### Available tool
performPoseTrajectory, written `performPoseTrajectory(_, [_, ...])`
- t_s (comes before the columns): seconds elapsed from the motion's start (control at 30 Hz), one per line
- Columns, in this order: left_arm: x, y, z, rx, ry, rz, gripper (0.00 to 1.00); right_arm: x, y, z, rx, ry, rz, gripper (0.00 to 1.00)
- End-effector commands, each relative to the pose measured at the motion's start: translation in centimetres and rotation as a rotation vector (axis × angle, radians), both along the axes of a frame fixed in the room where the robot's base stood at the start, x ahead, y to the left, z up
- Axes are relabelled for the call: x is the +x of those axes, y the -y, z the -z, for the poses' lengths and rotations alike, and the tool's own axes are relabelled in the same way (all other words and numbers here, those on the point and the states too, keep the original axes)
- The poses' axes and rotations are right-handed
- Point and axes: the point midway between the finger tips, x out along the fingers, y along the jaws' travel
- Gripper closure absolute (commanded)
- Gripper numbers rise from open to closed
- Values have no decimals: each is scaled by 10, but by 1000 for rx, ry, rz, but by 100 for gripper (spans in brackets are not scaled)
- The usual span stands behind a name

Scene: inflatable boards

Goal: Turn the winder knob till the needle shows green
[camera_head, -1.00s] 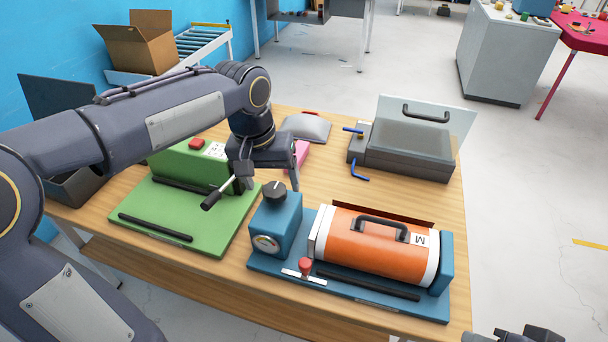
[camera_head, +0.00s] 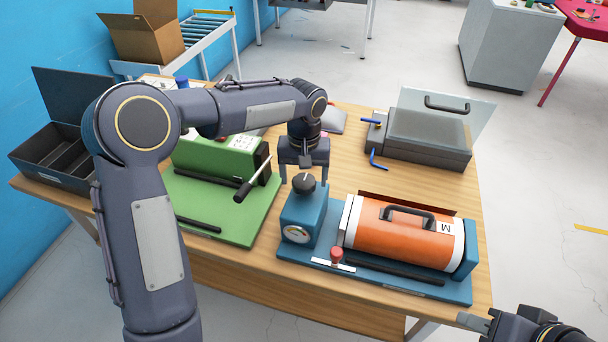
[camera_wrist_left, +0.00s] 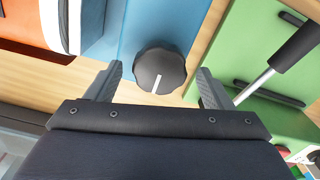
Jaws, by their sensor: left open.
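The black winder knob (camera_head: 303,183) sits on top of the blue winder box (camera_head: 303,212). A round gauge (camera_head: 297,234) is on the box's front; its needle is too small to read. My left gripper (camera_head: 304,172) is open just behind and above the knob. In the left wrist view the ribbed knob (camera_wrist_left: 160,68) with its white mark lies between the fingertips of the left gripper (camera_wrist_left: 159,76), with a gap on both sides. My right gripper (camera_head: 485,322) is partly in view at the bottom right, away from the boards; its jaw opening is unclear.
An orange cylinder (camera_head: 385,240) with a black handle and a red-knobbed lever (camera_head: 337,255) share the blue base. A green board (camera_head: 225,205) with a black-gripped lever (camera_head: 250,182) stands close left of the knob. A grey case (camera_head: 425,140) with blue handles stands behind.

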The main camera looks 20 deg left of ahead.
Motion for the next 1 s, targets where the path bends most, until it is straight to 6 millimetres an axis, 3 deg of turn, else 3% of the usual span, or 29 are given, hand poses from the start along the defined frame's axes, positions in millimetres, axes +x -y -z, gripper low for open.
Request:
performPoseTrajectory(0.3, [0, 0, 3, -1, 1, -1, 26, 0, 0, 0, 0, 0, 0, 66])
performPoseTrajectory(0.63, [0, 0, 3, -1, 1, -1, 70, 0, 0, 0, 0, 0, 0, 66])
performPoseTrajectory(1.0, [0, 0, 2, 0, 1, 62, 70, 0, 0, -2, 0, 0, 0, 66])
